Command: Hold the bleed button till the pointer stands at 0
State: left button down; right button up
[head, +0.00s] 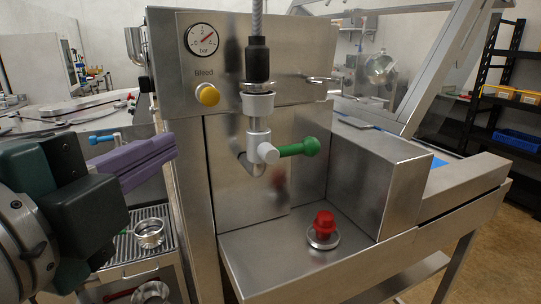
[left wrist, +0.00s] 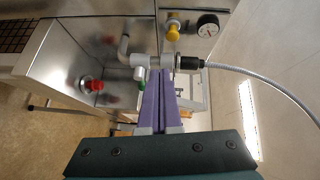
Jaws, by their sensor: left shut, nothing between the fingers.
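The round white pressure gauge (head: 202,40), marked "bar", is on the upper left of the steel panel. Its red pointer slants to the upper right, near the 4; the 0 is too small to read. The gauge also shows in the left wrist view (left wrist: 208,26). The yellow bleed button (head: 208,95) sits below it, under the word "Bleed", and also shows in the left wrist view (left wrist: 173,33). My left gripper (head: 173,147), with purple fingers, is shut and empty. It is left of and below the button, apart from it. My right gripper is out of view.
A hose (head: 257,20) runs down to a valve with a green handle (head: 298,148), right of the button. A red knob (head: 324,224) stands on the steel bench (head: 265,262). A metal cup (head: 149,232) stands on a grate below my left gripper.

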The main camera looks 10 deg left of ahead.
pick_arm(q)
jog(key=m+t+b, duration=0.1)
jog(key=d+m+b, duration=0.1)
jog(key=shift+w+d+f+m+t+h, duration=0.2)
jog(key=shift+w+m+t+h, duration=0.1)
jog(key=shift+w+t, duration=0.1)
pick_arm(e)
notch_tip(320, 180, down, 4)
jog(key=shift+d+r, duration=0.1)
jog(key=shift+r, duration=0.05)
pick_arm(q)
jog(key=p, duration=0.3)
send_near(218, 98)
jog(key=w+d, duration=0.3)
jog(key=w+a, duration=0.2)
jog(key=w, duration=0.1)
jog(key=shift+a+r+p, duration=0.2)
jog(key=shift+r+p, duration=0.1)
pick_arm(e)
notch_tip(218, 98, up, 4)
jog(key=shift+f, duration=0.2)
